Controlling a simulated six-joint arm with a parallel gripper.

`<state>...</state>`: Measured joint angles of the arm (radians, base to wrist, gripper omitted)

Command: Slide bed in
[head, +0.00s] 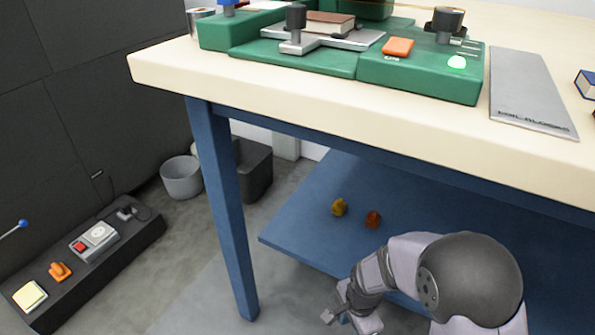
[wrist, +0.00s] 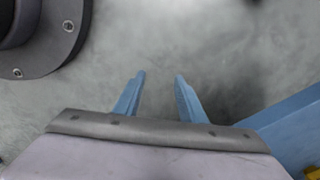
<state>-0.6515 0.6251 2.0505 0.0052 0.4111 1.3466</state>
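A green machine (head: 420,82) stands on the cream tabletop at the top of the head view. A grey metal bed (head: 355,40) lies on its middle section, with a brown book (head: 330,23) on it. A post with a dark knob (head: 296,17) stands at the bed's front left. The machine's upper part is cut off by the frame, so how far in the bed sits cannot be told. My gripper (head: 335,305) is low beside the table, well below and apart from the machine. In the wrist view my gripper (wrist: 160,76) is open, with nothing between its blue fingers.
A blue lower shelf (head: 310,230) holds two small lumps. A grey plate (head: 530,90) lies right of the machine.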

